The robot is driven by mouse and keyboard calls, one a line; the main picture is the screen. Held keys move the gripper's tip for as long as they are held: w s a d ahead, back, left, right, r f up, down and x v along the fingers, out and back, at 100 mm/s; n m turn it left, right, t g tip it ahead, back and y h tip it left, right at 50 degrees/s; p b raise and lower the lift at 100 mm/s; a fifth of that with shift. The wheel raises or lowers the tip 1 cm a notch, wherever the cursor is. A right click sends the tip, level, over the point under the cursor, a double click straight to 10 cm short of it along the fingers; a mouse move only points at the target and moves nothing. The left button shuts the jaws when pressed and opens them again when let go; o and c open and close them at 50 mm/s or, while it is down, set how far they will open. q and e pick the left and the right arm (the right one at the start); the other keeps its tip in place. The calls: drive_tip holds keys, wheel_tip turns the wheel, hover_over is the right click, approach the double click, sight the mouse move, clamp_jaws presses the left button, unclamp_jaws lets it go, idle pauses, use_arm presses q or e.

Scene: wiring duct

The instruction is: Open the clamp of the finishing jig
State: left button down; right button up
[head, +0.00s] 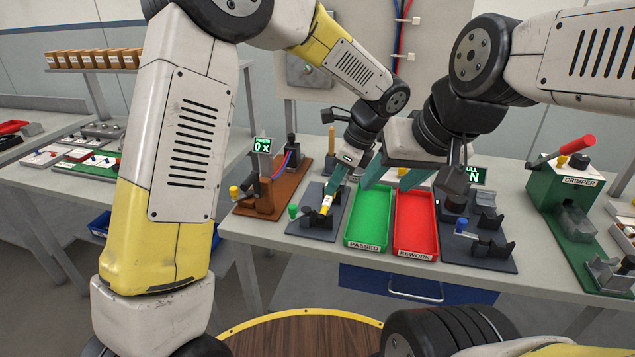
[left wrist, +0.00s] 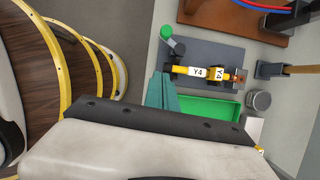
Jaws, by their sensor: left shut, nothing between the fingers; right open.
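The finishing jig appears to be the grey plate (head: 312,222) left of the green tray; it also shows in the left wrist view (left wrist: 222,48). A yellow piece with white "Y4" labels (left wrist: 197,71) lies across its dark holders. A green-knobbed lever (left wrist: 166,32) stands at one end of the jig, its knob also in the head view (head: 293,211). Whether the clamp is closed is unclear. My left gripper (head: 329,194) is shut and empty above the jig; its teal fingers (left wrist: 161,78) are beside the labelled piece, apart from the knob. My right gripper (head: 386,183) is open above the trays.
A green "PASSED" tray (head: 369,244) and red "REWORK" tray (head: 415,252) sit right of the jig. A brown fixture (head: 268,206) stands left, a pull tester (head: 480,262) and green crimper (head: 565,185) right. My two grippers are close together.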

use_arm(q)
drive_tip(key=w+a+f, duration=0.2)
drive_tip(key=a+f, duration=0.4)
drive_tip(key=f, duration=0.2)
drive_tip(key=shift+w+a, duration=0.4)
